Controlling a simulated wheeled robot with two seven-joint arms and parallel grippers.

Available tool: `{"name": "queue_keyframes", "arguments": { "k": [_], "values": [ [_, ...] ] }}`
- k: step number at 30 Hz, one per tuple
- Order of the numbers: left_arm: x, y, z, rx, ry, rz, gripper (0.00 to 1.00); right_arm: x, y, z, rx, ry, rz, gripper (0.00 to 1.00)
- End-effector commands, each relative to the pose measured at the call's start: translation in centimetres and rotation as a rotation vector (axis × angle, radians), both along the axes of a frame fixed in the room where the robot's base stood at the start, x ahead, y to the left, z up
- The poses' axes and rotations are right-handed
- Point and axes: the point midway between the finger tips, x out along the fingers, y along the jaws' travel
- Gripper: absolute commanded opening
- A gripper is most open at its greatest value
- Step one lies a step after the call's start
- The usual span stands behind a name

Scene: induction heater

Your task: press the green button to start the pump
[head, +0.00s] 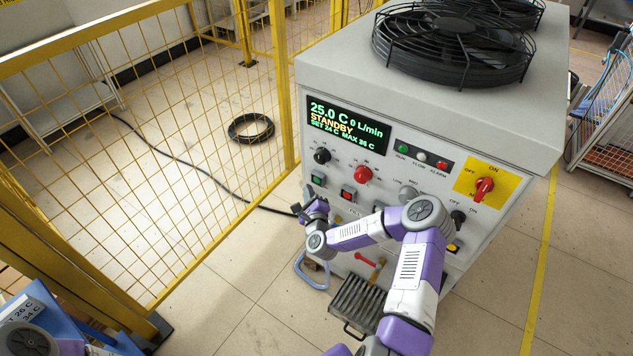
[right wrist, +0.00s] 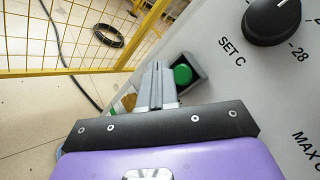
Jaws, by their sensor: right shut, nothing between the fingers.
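The green button (head: 318,179) sits in a dark square housing at the left of the lower row on the pale chiller cabinet's front panel. It also shows in the right wrist view (right wrist: 183,74), just right of my fingertips. My right gripper (head: 304,205) is shut and empty, in front of the panel and just below the green button. In the right wrist view its fingers (right wrist: 157,68) lie together beside the button's housing; whether they touch it I cannot tell. The display (head: 345,126) reads 25.0 C, 0 L/min, STANDBY. My left gripper is out of view.
A red button (head: 347,195) is right of the green one. A black knob (head: 322,156) and red knob (head: 363,173) are above; a red rotary switch (head: 484,188) is farther right. A yellow mesh fence (head: 283,90) stands close on the left. A cable crosses the floor.

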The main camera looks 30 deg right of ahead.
Motion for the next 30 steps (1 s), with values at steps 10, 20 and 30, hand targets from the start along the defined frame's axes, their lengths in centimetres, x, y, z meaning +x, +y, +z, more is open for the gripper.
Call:
{"name": "queue_keyframes", "arguments": {
  "k": [10, 20, 30],
  "values": [
    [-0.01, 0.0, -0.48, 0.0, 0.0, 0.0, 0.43, 0.59, -1.45, 0.0, -0.001, 0.0, 0.0, 0.0],
    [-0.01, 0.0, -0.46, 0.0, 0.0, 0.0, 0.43, 0.58, -1.43, 0.0, 0.0, 0.001, 0.001, 0.0],
    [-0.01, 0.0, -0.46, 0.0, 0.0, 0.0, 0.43, 0.58, -1.41, -0.01, 0.0, 0.001, 0.001, 0.0]
  ]
}}
